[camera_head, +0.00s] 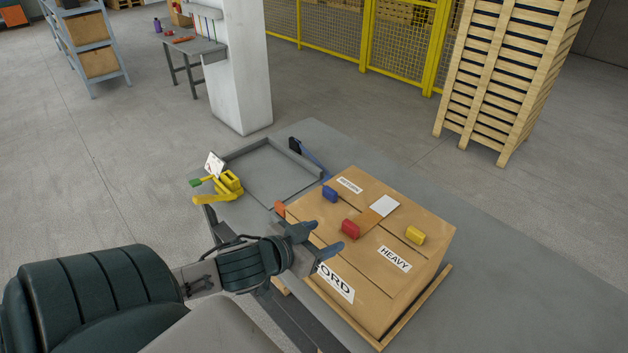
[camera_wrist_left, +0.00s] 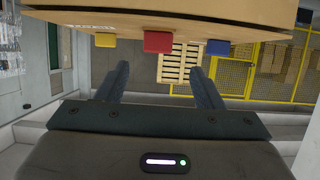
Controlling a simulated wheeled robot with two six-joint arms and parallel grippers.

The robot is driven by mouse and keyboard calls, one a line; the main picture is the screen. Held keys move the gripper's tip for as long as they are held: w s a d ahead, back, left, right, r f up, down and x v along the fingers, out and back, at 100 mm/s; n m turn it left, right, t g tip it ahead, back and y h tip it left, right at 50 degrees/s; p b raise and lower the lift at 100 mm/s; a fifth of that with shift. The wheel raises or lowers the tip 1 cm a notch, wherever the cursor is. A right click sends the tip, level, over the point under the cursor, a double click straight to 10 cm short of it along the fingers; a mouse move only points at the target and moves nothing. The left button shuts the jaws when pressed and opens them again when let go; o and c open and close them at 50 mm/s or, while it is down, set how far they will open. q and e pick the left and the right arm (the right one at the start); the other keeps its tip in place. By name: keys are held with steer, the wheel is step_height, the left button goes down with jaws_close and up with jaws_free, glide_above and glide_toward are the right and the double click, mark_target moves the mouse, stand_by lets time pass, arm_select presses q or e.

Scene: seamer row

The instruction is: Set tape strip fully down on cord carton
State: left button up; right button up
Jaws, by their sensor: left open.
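The cord carton (camera_head: 365,295) is a large brown box with "CORD", "HEAVY" and "RETURN" labels. A red tab (camera_head: 350,228), a blue tab (camera_head: 330,194) and a yellow tab (camera_head: 415,235) sit on its top. I cannot tell for sure which part is the tape strip; seam lines run across the top. My left gripper (camera_head: 325,238) is open near the carton's near-left upper edge, close to the red tab. In the left wrist view, the red tab (camera_wrist_left: 158,42) shows beyond the gap between the empty fingers (camera_wrist_left: 160,78). My right gripper is not in view.
The carton stands on a wooden pallet (camera_head: 414,309). Behind it is a grey tray-like surface (camera_head: 270,172) with a yellow hand tool (camera_head: 228,184) at its left. A white pillar (camera_head: 238,75), yellow fence (camera_head: 400,45) and pallet stack (camera_head: 505,75) stand farther back.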

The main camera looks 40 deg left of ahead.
arm_select(q)
steer(key=shift+p+v, duration=0.55)
steer(key=shift+v, duration=0.45)
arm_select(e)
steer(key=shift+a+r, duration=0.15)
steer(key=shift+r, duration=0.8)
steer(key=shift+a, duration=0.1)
